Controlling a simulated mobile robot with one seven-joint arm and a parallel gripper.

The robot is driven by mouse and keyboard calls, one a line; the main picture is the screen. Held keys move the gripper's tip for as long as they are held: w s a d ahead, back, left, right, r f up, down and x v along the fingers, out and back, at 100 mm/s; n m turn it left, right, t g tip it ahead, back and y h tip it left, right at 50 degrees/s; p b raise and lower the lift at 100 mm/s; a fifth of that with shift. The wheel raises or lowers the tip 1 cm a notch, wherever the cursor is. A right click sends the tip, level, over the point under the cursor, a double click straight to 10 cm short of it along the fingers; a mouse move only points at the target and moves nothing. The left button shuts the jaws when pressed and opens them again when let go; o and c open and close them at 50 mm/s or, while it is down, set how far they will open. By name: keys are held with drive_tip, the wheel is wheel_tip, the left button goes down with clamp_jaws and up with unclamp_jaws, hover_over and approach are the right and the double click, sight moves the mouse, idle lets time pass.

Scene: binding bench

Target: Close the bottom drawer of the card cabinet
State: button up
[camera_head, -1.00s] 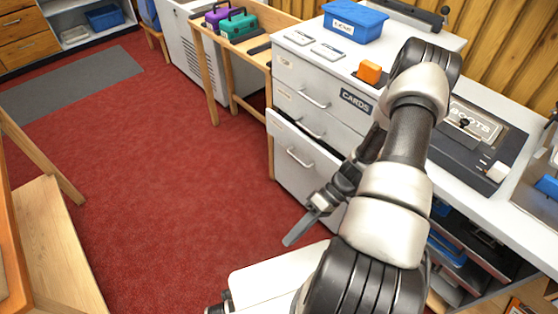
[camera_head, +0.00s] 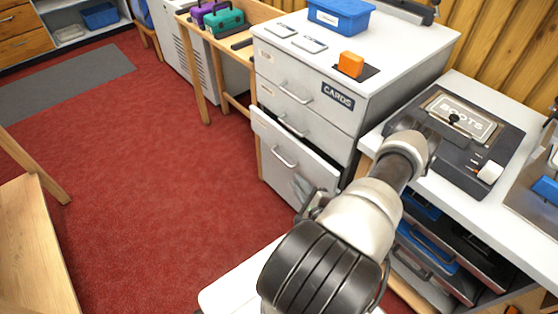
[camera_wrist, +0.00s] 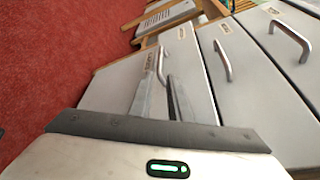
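The grey-white card cabinet (camera_head: 340,110) stands at the centre right, with a dark CARDS label. Its bottom drawer (camera_head: 268,133) stands a little out, its front proud of the drawers above. The bottom drawer's handle (camera_head: 284,157) faces the red floor. My gripper (camera_head: 299,187) is at the lower right part of this drawer front, partly hidden by my arm. In the wrist view, the two fingers of my gripper (camera_wrist: 166,75) point at the bottom drawer front (camera_wrist: 112,85), with a narrow gap between them and nothing held. Whether they touch the drawer is unclear.
An orange block (camera_head: 351,63) and a blue bin (camera_head: 340,14) sit on the cabinet top. A bench with a BOOTS device (camera_head: 455,125) and shelves below stands to the right. A wooden table (camera_head: 237,55) is behind left. The red floor before the drawers is clear.

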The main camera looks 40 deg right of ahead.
sight(282, 159)
drive_tip(key=b+x, duration=0.3)
drive_tip(key=x, duration=1.2)
drive_tip(key=shift+a, duration=0.1)
clamp_jaws()
